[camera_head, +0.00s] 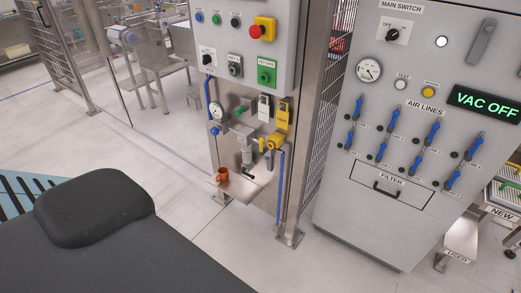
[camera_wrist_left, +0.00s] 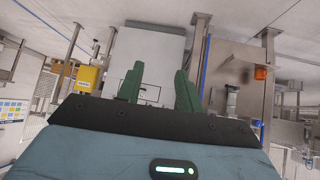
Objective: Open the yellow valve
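The yellow valve (camera_head: 276,141) sits on the steel panel under the control box, at the right end of a short pipe run. A yellow tag (camera_head: 283,115) hangs just above it and a blue hose (camera_head: 280,190) runs down below it. My left gripper (camera_wrist_left: 157,90) shows in the left wrist view with its two green fingers spread and nothing between them. It is outside the head view, and I cannot make out the valve in the wrist view. My right gripper is in neither view.
A steel shelf (camera_head: 250,188) with an orange cup (camera_head: 222,175) juts out below the valve. A pressure gauge (camera_head: 216,111) is left of it. A grey cabinet (camera_head: 340,200) reading "VAC OFF" stands to the right.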

